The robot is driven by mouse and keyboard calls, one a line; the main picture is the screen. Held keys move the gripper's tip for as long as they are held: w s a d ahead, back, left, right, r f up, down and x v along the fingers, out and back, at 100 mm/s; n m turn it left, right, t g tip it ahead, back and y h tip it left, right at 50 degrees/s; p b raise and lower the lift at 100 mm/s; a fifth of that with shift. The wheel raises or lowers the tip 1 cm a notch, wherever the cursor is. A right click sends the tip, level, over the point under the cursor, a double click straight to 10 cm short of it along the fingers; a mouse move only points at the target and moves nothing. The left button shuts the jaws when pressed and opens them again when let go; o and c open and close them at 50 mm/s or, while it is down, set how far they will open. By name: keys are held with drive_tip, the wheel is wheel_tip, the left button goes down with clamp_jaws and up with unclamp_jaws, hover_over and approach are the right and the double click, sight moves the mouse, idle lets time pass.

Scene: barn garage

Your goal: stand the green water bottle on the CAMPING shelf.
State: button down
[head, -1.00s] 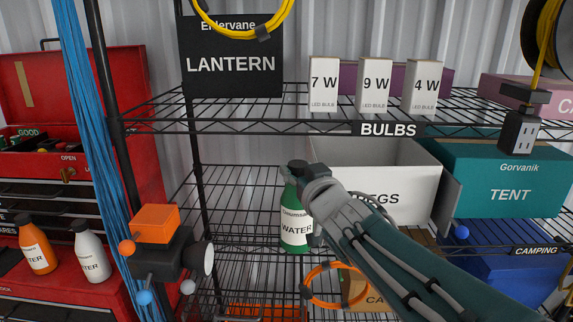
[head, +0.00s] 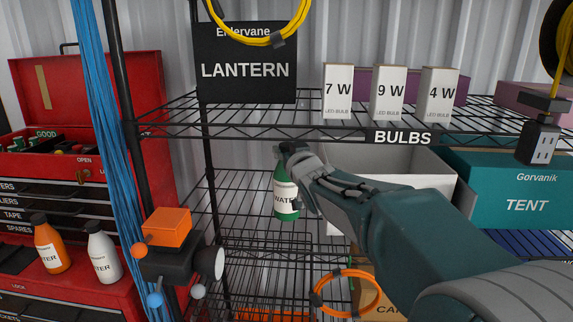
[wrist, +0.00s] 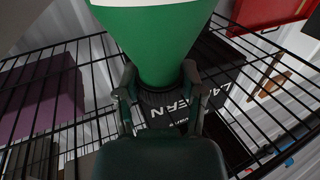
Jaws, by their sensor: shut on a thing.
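The green water bottle (head: 285,205) is upright in the head view, with a white label and dark cap. My gripper (head: 294,158) is shut on its upper part and hides some of its right side. In the wrist view the green bottle (wrist: 155,40) is between my gripper's two fingers (wrist: 160,95). The bottle appears over the left part of the middle wire shelf (head: 240,205), the level of the tent box. I cannot tell whether its base touches the wires. The CAMPING sign is hidden behind my arm.
A white open box (head: 390,160) and teal TENT box (head: 520,190) stand right of the bottle. The BULBS shelf (head: 300,125) above holds bulb boxes and the LANTERN box (head: 247,65).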

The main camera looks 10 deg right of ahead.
drive_tip(key=shift+f, duration=1.7)
drive_tip(key=shift+w, duration=0.1)
drive_tip(key=shift+c, duration=1)
unclamp_jaws()
drive_tip(key=shift+f, duration=0.15)
drive_tip(key=s, duration=1.2)
drive_tip(key=s+f+g, duration=0.4)
drive_tip(key=s, duration=0.4)
drive_tip(key=s+f+g+h, duration=0.1)
drive_tip(key=s+f+g, duration=0.3)
drive_tip(key=s, duration=0.4)
drive_tip(key=s+f+m+g, duration=0.1)
drive_tip(key=s+f+g, duration=0.3)
drive_tip(key=s+f, duration=0.2)
drive_tip(key=s, duration=0.2)
drive_tip(key=shift+s+a+h, duration=0.3)
drive_tip(key=shift+a, duration=0.1)
